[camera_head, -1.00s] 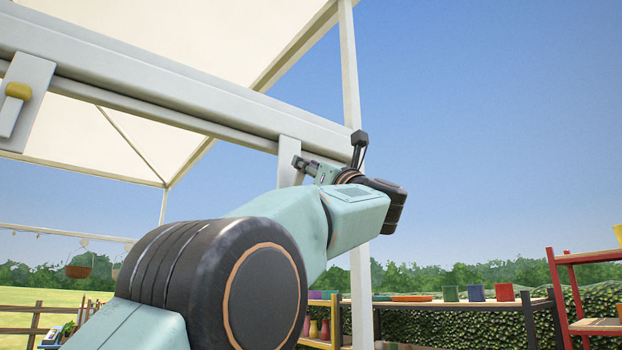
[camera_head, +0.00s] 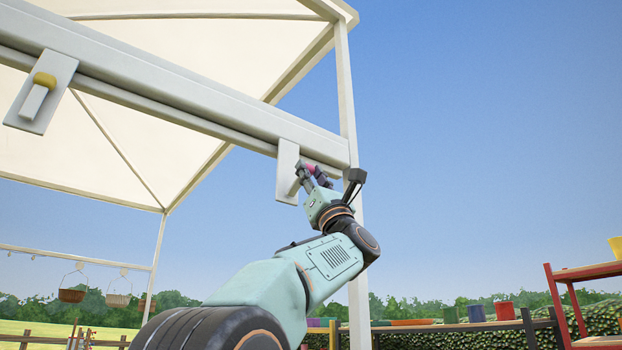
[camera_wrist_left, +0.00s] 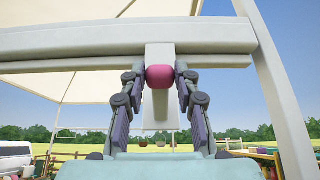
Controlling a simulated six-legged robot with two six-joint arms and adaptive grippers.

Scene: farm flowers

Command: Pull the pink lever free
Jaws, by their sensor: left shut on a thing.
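The pink lever (camera_wrist_left: 160,77) has a rounded pink knob and sits on a pale plate (camera_wrist_left: 161,110) hanging from the white beam. In the left wrist view, the fingers of my left gripper (camera_wrist_left: 160,80) stand on both sides of the knob and are shut on it. In the head view, my left gripper (camera_head: 312,172) is at the plate (camera_head: 287,170) near the beam's right end, and a little of the pink knob (camera_head: 309,167) shows between the fingers. My right gripper is not in view.
A yellow-knobbed lever (camera_head: 44,80) hangs on another plate at the beam's left. The white beam (camera_head: 180,90) runs across under a cream canopy. A white post (camera_head: 350,150) stands close behind my gripper. Shelves with pots (camera_head: 475,313) stand lower right.

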